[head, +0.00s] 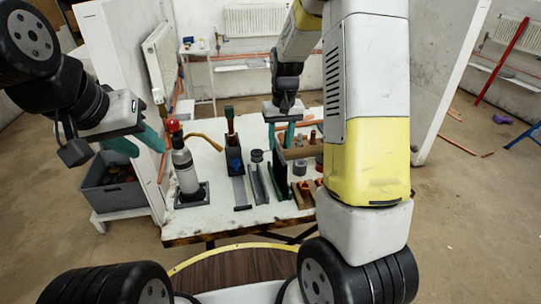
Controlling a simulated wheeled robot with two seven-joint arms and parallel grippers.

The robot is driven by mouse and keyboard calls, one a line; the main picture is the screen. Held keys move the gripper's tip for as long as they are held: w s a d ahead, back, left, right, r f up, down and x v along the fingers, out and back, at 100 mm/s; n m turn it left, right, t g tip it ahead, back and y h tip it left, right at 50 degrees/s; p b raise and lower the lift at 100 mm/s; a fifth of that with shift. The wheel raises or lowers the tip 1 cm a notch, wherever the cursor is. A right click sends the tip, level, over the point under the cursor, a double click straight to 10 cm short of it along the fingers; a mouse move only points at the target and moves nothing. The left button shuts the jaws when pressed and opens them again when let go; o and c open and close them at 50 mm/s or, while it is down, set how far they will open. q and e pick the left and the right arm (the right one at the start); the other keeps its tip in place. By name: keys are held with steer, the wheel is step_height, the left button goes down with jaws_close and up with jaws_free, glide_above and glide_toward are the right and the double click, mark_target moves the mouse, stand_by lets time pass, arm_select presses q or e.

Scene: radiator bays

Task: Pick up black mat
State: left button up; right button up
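A dark, flat square that looks like the black mat (204,194) lies at the front left of the white-topped table (222,218). A grey gas torch bottle (186,171) with a red top stands upright on it and hides much of it. My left gripper (138,143) is to the left of the bottle and higher, with its teal fingers apart and nothing between them. My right gripper (281,136) points down over the middle-right of the table, its teal fingers apart. Whether its fingertips touch anything is hard to tell.
A dark upright holder (234,155), grey channel pieces (259,184) and a wooden tray (299,153) crowd the table's middle and right. White partitions (118,75) flank it. A grey crate (112,186) stands at left. Bare tabletop shows along the front edge.

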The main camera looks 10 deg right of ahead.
mark_target(279, 166)
steer(key=f, duration=1.1)
steer(key=shift+w, duration=0.35)
jaws_close()
